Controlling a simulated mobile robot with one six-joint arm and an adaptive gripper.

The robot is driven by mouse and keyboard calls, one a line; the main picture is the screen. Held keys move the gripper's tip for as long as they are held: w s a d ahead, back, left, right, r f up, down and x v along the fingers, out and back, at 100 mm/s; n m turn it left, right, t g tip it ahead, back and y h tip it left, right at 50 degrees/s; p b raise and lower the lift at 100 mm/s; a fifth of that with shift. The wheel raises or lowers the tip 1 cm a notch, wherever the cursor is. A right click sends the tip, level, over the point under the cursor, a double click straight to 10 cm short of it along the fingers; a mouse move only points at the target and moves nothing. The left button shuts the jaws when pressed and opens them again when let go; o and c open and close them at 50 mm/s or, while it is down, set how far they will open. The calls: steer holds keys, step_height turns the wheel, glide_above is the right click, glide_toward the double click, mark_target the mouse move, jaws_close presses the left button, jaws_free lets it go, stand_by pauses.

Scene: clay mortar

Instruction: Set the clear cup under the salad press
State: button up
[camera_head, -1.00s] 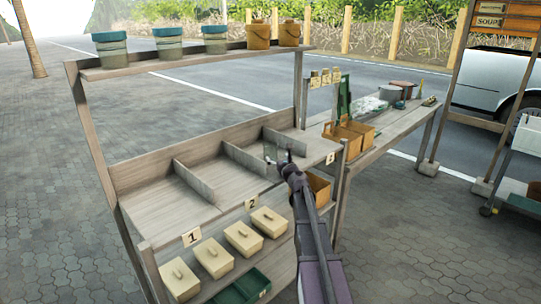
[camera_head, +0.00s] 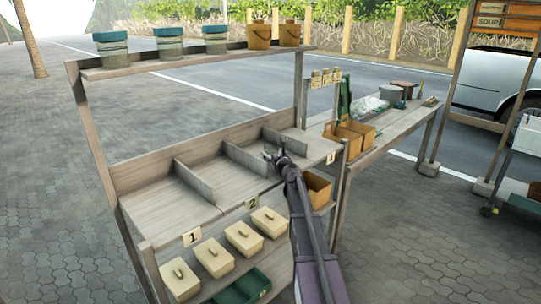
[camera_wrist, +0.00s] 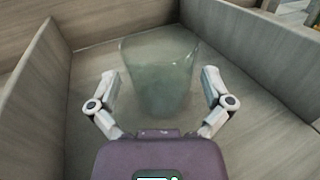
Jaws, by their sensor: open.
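The clear cup (camera_wrist: 160,70) stands in a wooden shelf compartment in the wrist view, a see-through greenish tumbler with a wide mouth. My gripper (camera_wrist: 160,86) is open, with one finger on each side of the cup; I cannot tell whether either finger touches it. In the head view my gripper (camera_head: 275,154) is low in a right-hand compartment of the shelf, and the cup is too small and covered to make out there. No salad press can be told for sure; a green upright thing (camera_head: 344,97) stands on the side table.
Wooden dividers (camera_wrist: 38,85) wall the compartment on both sides. The shelf unit (camera_head: 150,200) has tubs and buckets on top and several lidded boxes below. The side table (camera_head: 400,118) at right holds orange boxes (camera_head: 350,133) and other items.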

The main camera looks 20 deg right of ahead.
mark_target(272, 143)
steer(key=shift+w, duration=0.6)
steer(key=c, duration=1)
steer(key=shift+o, duration=0.2)
steer(key=shift+r, duration=0.2)
step_height(272, 143, up, 3)
steer(key=p, duration=0.3)
steer(key=s+r+p, duration=0.1)
steer(key=s+p, duration=0.1)
steer(key=s, duration=1.4)
steer(key=shift+d+r, duration=0.3)
